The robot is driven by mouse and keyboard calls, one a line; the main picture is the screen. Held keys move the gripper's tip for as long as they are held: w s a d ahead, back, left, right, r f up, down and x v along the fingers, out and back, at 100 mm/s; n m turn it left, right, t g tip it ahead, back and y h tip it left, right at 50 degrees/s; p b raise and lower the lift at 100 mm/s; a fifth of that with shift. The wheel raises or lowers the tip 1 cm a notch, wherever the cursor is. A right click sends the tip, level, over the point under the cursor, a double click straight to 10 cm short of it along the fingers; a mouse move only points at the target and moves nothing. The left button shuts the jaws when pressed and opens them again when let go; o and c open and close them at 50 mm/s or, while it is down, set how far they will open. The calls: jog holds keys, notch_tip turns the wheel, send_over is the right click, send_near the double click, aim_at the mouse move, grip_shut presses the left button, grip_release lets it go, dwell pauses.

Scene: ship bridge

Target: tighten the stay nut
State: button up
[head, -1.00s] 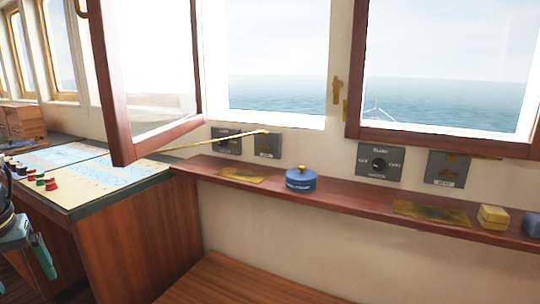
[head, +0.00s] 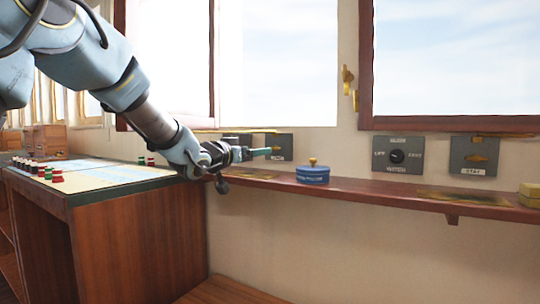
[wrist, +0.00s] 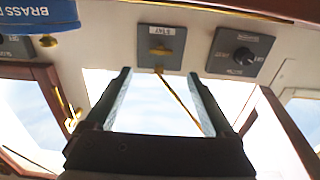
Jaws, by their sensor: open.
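The stay plate (head: 279,147) is a grey square on the wall below the windows, partly hidden by my gripper in the head view. In the wrist view, which is upside down, the plate (wrist: 151,34) carries the label STAY and the brass stay nut (wrist: 160,50), its wings lying roughly crosswise. A thin brass stay rod (wrist: 180,98) runs from the nut area between my fingers. My gripper (wrist: 160,74) is open and empty, fingers pointing at the plate with the nut between their lines. In the head view my gripper (head: 268,151) is close to the plate; contact cannot be told.
A blue brass polish tin (head: 313,175) stands on the wooden shelf (head: 390,191) just right of my gripper. Dial panels (head: 397,155) and a second STAY plate (head: 474,155) are on the wall. A yellow block (head: 530,193) sits at the right. The chart desk (head: 100,190) is at left.

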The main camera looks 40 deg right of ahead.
aim_at(273, 148)
jog(key=x, duration=1)
jog(key=shift+p, duration=0.35)
jog(key=c, duration=1.4)
